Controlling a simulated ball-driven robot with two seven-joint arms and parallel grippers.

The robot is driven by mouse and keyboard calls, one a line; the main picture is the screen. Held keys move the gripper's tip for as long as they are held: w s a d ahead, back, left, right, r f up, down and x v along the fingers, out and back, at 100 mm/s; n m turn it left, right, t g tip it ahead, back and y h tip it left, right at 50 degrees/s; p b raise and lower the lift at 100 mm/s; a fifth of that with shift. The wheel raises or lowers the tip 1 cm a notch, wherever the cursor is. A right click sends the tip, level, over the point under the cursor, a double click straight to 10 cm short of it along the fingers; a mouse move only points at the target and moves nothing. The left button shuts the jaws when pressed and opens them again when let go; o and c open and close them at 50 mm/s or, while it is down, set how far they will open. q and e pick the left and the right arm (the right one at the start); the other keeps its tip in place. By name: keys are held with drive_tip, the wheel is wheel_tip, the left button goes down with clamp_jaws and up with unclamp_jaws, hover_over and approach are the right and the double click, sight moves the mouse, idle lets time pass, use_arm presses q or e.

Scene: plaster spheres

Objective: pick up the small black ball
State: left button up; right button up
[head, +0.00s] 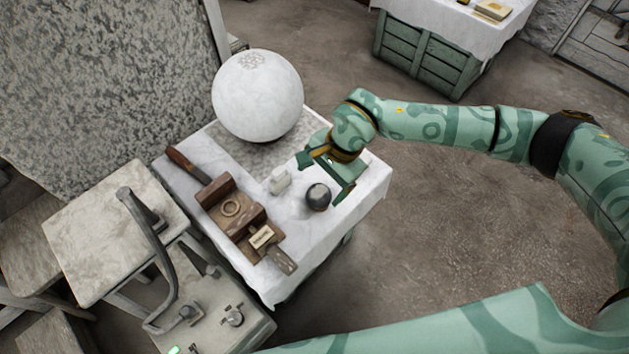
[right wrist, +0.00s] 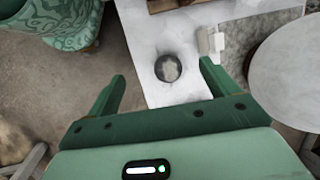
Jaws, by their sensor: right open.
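The small black ball (head: 318,196) rests on the white-covered table (head: 360,205), near its right side. My right gripper (head: 325,177) is open, just behind and above the ball in the head view, with nothing between its fingers. In the right wrist view the ball (right wrist: 168,68) shows beyond the two spread fingertips (right wrist: 162,72), between their lines and apart from them. My left gripper is not in view.
A small white block (head: 279,180) stands left of the ball. A large white sphere (head: 257,96) stands at the back. A stool (head: 110,240) is at the left.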

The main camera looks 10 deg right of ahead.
sight(320, 192)
drive_tip(key=w+f+b, duration=0.1)
drive_tip(key=f, duration=0.2)
drive_tip(key=w+d+f+n+h+b, duration=0.1)
drive_tip(key=f+b, duration=0.1)
drive_tip(key=f, duration=0.1)
drive_tip(key=w+d+f+n+t+h+b, duration=0.1)
drive_tip(key=f, duration=0.2)
drive_tip(key=shift+w, duration=0.3)
drive_tip(key=shift+w+a+f+b, duration=0.1)
drive_tip(key=shift+f+b, duration=0.25)
drive_tip(key=shift+f, duration=0.1)
drive_tip(key=f+b, duration=0.1)
drive_tip(key=f, duration=0.1)
drive_tip(key=a+f+b, duration=0.1)
drive_tip(key=f, duration=0.1)
drive_tip(key=shift+w+f+b, duration=0.15)
drive_tip(key=shift+f+b, duration=0.15)
drive_tip(key=shift+b, duration=0.1)
drive_tip(key=shift+w+a+f, duration=0.1)
drive_tip(key=shift+w+f, duration=0.05)
drive_tip(key=shift+f, duration=0.15)
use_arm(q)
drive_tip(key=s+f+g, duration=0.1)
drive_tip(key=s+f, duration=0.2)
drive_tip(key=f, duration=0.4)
use_arm(e)
drive_tip(key=shift+r, duration=0.15)
